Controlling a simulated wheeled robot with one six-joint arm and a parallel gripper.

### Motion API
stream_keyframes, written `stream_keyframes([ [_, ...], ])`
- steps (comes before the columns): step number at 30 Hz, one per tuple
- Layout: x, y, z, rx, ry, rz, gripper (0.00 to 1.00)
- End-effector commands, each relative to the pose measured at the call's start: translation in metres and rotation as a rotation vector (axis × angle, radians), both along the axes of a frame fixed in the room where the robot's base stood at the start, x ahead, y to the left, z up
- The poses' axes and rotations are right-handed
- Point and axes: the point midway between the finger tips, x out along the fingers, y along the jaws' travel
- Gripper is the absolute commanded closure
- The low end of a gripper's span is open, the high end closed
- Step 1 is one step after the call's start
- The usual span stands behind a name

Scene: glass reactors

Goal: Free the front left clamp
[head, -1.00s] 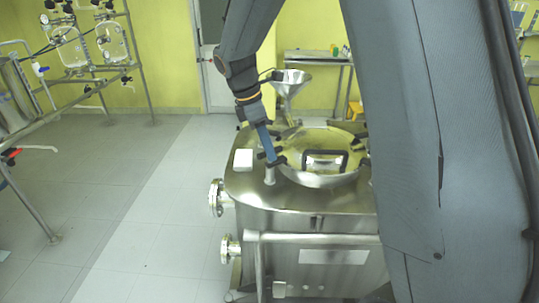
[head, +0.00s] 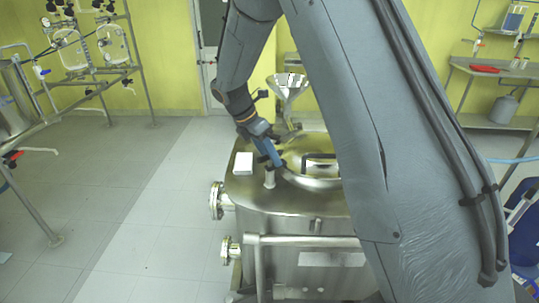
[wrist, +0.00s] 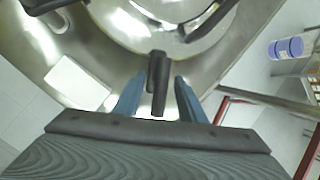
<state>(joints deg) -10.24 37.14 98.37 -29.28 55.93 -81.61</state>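The reactor (head: 295,225) is a steel vessel with a round domed lid (head: 310,183). A black clamp with an upright handle (wrist: 158,80) sits at the lid's near edge in the wrist view. My gripper (wrist: 160,85) has its two blue fingers on either side of this clamp handle, with a visible gap on both sides. It is open and holds nothing. In the head view my gripper (head: 275,160) reaches down to the left front of the lid, and the clamp is mostly hidden there. Another black clamp (wrist: 45,5) shows at the upper left of the wrist view.
A short steel post (head: 269,178) stands close by. A steel funnel (head: 288,88) rises behind. A railing (head: 300,240) runs along the front.

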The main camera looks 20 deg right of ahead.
Motion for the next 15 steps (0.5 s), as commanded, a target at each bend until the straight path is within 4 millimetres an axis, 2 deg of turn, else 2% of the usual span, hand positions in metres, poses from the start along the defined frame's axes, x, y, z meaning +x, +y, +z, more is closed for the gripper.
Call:
stream_keyframes([
  [8, 0.0000, -0.0006, -0.0016, 0.000, 0.000, -0.001, 0.65],
  [13, -0.0005, -0.0008, -0.0015, 0.000, 0.000, -0.001, 0.93],
  [15, -0.0009, -0.0010, -0.0015, -0.001, 0.002, -0.002, 0.97],
])
